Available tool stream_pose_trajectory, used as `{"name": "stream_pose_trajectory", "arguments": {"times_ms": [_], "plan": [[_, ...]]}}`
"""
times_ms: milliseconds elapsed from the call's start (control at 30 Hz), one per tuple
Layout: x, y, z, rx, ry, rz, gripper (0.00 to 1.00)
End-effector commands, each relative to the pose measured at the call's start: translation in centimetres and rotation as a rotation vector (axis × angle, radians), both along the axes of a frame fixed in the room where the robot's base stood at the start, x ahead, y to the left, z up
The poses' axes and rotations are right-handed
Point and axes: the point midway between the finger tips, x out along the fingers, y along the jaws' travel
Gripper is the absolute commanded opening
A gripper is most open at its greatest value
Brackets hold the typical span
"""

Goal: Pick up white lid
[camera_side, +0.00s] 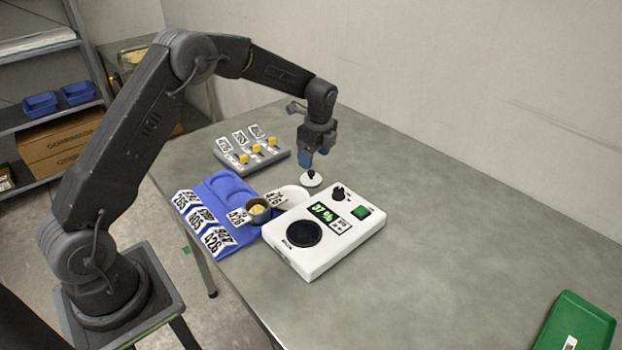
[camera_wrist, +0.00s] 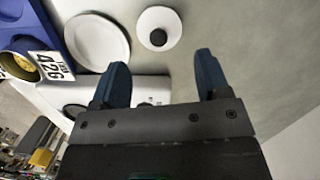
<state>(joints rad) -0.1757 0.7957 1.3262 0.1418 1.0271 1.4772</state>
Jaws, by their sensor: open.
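The white lid (camera_side: 313,182) is a small round disc with a black knob, lying on the grey table behind the white weigher. In the wrist view the lid (camera_wrist: 160,18) is at the top centre, just beyond the fingertips. My gripper (camera_side: 307,162) is low over the lid in the side view, pointing down. In the wrist view my gripper (camera_wrist: 162,62) has its two blue fingers wide apart with nothing between them. I cannot tell the exact gap between fingertips and knob.
A white round dish (camera_side: 289,195) lies left of the lid. The white weigher (camera_side: 350,240) with a black pad stands in front. A blue tray (camera_side: 225,185) with number tags and a metal cup (camera_side: 258,213) are left. A grey switch block (camera_side: 250,157) is behind. The table's right is mostly clear.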

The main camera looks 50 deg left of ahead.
Motion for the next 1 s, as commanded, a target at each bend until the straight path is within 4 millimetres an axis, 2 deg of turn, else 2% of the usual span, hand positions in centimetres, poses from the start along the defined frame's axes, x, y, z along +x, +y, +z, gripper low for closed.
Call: {"name": "stream_pose_trajectory", "arguments": {"times_ms": [100,267,500,600,867,1000], "plan": [[-0.1,0.1,-1.2,0.000,0.001,0.001,0.69],[-0.2,0.2,-2.2,-0.001,0.003,0.001,0.69],[-0.3,0.6,-5.7,-0.002,0.002,0.002,0.69],[-0.3,0.7,-6.5,-0.001,0.000,0.002,0.69],[-0.3,0.8,-6.7,-0.001,-0.001,0.002,0.69],[-0.3,0.8,-6.7,-0.001,-0.001,0.001,0.57]]}}
